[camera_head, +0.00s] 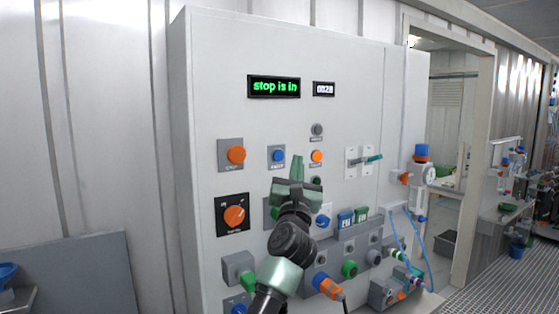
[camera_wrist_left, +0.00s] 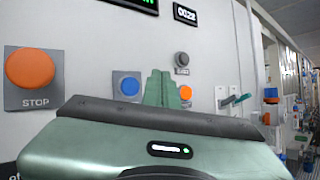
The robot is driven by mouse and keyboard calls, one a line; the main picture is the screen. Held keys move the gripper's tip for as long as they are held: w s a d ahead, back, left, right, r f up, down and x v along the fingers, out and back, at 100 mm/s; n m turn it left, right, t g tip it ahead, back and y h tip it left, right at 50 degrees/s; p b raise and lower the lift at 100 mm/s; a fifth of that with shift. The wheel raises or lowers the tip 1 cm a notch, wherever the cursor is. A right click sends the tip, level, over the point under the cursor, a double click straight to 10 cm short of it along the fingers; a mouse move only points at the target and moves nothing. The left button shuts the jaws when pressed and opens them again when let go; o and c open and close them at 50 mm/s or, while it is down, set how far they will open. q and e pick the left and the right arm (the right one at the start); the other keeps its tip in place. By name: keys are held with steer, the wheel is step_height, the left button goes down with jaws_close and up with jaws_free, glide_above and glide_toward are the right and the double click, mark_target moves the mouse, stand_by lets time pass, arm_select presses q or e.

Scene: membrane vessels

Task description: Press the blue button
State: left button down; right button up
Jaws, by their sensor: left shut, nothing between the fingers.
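The blue button (camera_head: 278,155) is round and sits on a grey square plate on the upper part of the white panel, right of the orange stop button. In the left wrist view the blue button (camera_wrist_left: 130,87) shows left of my fingers. My left gripper (camera_head: 297,162) is shut and empty, its green fingers pointing up just right of the blue button. Its fingertips also show in the left wrist view (camera_wrist_left: 160,75). I cannot tell how far the fingers are from the panel; I see no contact with the button. My right gripper is not in view.
The orange stop button (camera_head: 236,155) and a small orange button (camera_head: 317,156) flank the blue one. A display (camera_head: 274,87) reads "stop is in". An orange rotary knob (camera_head: 234,216) sits lower left. A teal-handled valve (camera_head: 372,159) sticks out at right.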

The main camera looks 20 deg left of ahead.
mark_target(279, 156)
arm_select(q)
steer(key=w+a, duration=0.1)
steer(key=a, duration=0.1)
steer(key=w+a, duration=0.2)
stand_by(0.8)
stand_by(1.3)
steer(key=shift+w+a, duration=0.25)
